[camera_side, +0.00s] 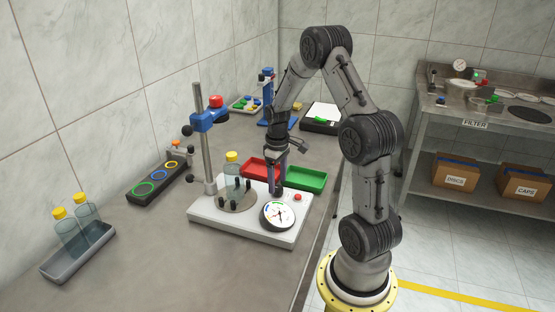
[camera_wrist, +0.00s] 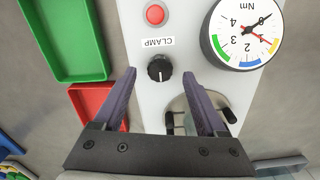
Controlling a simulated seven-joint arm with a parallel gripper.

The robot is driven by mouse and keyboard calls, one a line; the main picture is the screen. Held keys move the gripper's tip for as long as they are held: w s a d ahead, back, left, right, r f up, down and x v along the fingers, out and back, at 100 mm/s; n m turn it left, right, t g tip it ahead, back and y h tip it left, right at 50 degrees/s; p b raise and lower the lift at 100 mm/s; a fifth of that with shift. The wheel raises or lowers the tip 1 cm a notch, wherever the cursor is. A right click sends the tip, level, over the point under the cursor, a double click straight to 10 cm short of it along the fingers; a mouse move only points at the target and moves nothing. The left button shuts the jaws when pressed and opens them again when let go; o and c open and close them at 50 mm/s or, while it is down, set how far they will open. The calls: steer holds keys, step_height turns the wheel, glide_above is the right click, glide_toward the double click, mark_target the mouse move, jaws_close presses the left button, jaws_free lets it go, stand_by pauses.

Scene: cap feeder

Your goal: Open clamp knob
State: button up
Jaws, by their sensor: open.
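The clamp knob (camera_wrist: 160,68) is a small round black knob with a white pointer line, on the white base plate (camera_wrist: 182,15) beside a CLAMP label (camera_wrist: 157,42). In the wrist view my gripper (camera_wrist: 162,72) is open, with one purple-grey finger on each side of the knob in the picture. A gap shows between each finger and the knob, and I cannot tell the height of the fingertips above it.
A torque dial (camera_wrist: 241,32) and a red button (camera_wrist: 155,15) are near the knob. Black pegs (camera_side: 236,190) and a yellow-capped bottle (camera_side: 232,165) stand left of my gripper. A stand post (camera_side: 203,140) rises behind. Red (camera_side: 262,168) and green (camera_side: 307,179) trays lie behind the plate.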

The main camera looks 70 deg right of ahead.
mark_target(277, 187)
step_height(277, 187, up, 11)
steer(key=shift+r, duration=0.15)
stand_by(0.5)
steer(key=w+a+r+n+t+h, duration=0.1)
steer(key=w+a+r+n+t, duration=0.15)
steer(key=a+r, duration=0.7)
steer(key=s+a+r+n+t, duration=0.1)
steer(key=s+a+r, duration=0.1)
steer(key=a, duration=0.4)
steer(key=s+a+r+n+t, duration=0.1)
steer(key=s+a+r, duration=0.15)
steer(key=a, duration=0.35)
steer(key=s+a+f+m, duration=0.1)
steer(key=s+a+f, duration=0.1)
steer(key=s, duration=0.3)
steer(key=s+a+f+m+t+y, duration=0.1)
steer(key=s+a+f, duration=0.1)
steer(key=s, duration=0.3)
steer(key=shift+a+f, duration=0.15)
steer(key=shift+a, duration=0.7)
